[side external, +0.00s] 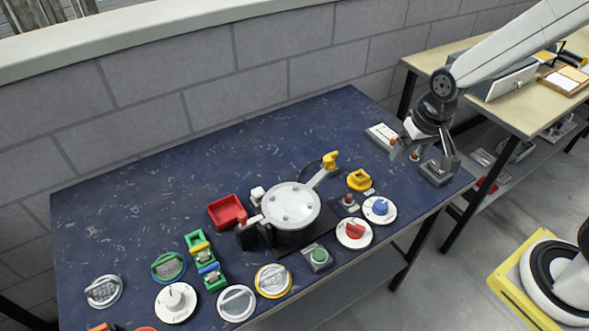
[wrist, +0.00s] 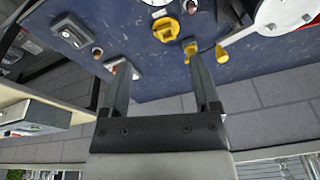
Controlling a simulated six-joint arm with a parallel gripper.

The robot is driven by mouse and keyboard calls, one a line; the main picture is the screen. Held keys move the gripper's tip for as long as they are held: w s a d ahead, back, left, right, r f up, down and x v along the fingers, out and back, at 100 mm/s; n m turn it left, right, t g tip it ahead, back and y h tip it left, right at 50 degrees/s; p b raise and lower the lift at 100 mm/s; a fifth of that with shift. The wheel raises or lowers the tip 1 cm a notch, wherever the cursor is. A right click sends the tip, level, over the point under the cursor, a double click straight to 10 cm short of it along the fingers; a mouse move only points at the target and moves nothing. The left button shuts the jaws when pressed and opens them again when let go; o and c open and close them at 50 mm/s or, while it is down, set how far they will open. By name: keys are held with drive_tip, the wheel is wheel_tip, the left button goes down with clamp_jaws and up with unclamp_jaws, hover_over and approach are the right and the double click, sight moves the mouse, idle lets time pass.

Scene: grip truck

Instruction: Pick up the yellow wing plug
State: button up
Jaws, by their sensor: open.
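The yellow wing plug (side external: 359,179) appears to be the squat yellow piece with a raised wing on the blue table, right of the silver pot. It shows near the top middle of the wrist view (wrist: 165,29), apart from my fingers. My gripper (side external: 424,158) is above the table's right end, to the right of the plug. In the wrist view my gripper (wrist: 158,62) is open, with nothing between its two spread fingers. The plug is upright and clear of the gripper.
The silver pot (side external: 292,205) has a bar ending in a yellow grip (side external: 330,160), close to the plug. A blue-knob dial (side external: 380,209), red-knob dial (side external: 354,232) and small red button (side external: 348,201) stand nearby. A grey box (side external: 436,174) sits near my gripper. The table's back left is clear.

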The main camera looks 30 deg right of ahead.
drive_tip(key=w+a+f+m+g, duration=0.1)
drive_tip(key=w+f+m, duration=0.2)
drive_tip(key=w+m, duration=0.65)
drive_tip(key=m+g, duration=0.1)
drive_tip(key=m, duration=0.3)
hover_over(331, 154)
drive_tip(key=f, duration=0.5)
drive_tip(key=shift+s+d+f, duration=0.15)
drive_tip(key=shift+s+f, duration=0.05)
drive_tip(key=shift+s, duration=0.15)
drive_tip(key=shift+w+f+m, duration=0.45)
drive_tip(key=shift+w+m, duration=0.1)
drive_tip(key=shift+m, duration=0.2)
drive_tip(key=shift+f, duration=1.3)
drive_tip(key=shift+f, duration=0.1)
drive_tip(key=shift+s+f, duration=0.2)
drive_tip(key=shift+f, duration=2.3)
clamp_jaws()
